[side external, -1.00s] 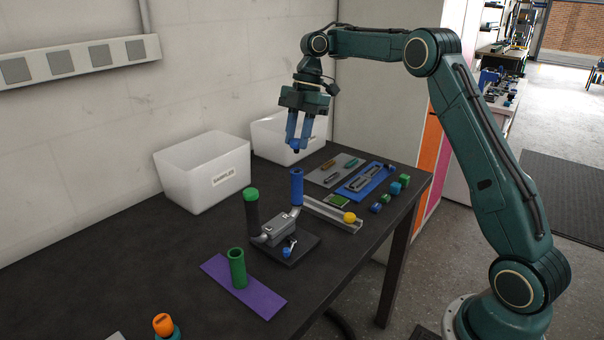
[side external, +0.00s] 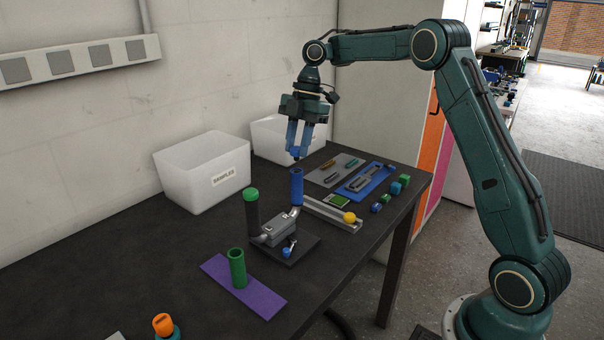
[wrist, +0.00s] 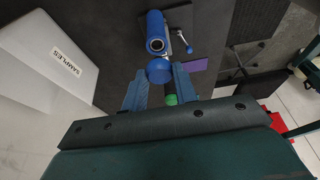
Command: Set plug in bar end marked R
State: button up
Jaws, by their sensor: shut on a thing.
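My gripper (side external: 298,146) is shut on a blue plug (side external: 294,155), which also shows between the fingertips in the wrist view (wrist: 158,71). The plug is held just above the blue grip (side external: 297,188) on the right bar end of the handlebar stand (side external: 282,230). In the wrist view the blue grip's open round end (wrist: 155,45) lies beside the plug; a small gap seems to remain. The left bar end has a black grip (side external: 252,220) with a green plug (side external: 251,194) on top. The bar-end markings are too small to read.
A green tube (side external: 237,268) stands on a purple mat (side external: 262,300) in front. White bins (side external: 205,173) stand behind. A rail with a yellow knob (side external: 349,217), a blue tray (side external: 352,192) and several small blocks (side external: 396,186) are to the right. The left tabletop is mostly clear.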

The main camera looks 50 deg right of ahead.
aim_at(298, 158)
jog(key=shift+f, duration=1.05)
jog(key=shift+f, duration=1)
dwell(1.2)
jog(key=o, duration=1)
jog(key=shift+r, duration=0.15)
jog(key=shift+r, duration=2.7)
jog(key=shift+r, duration=0.2)
jog(key=shift+d+f, duration=0.1)
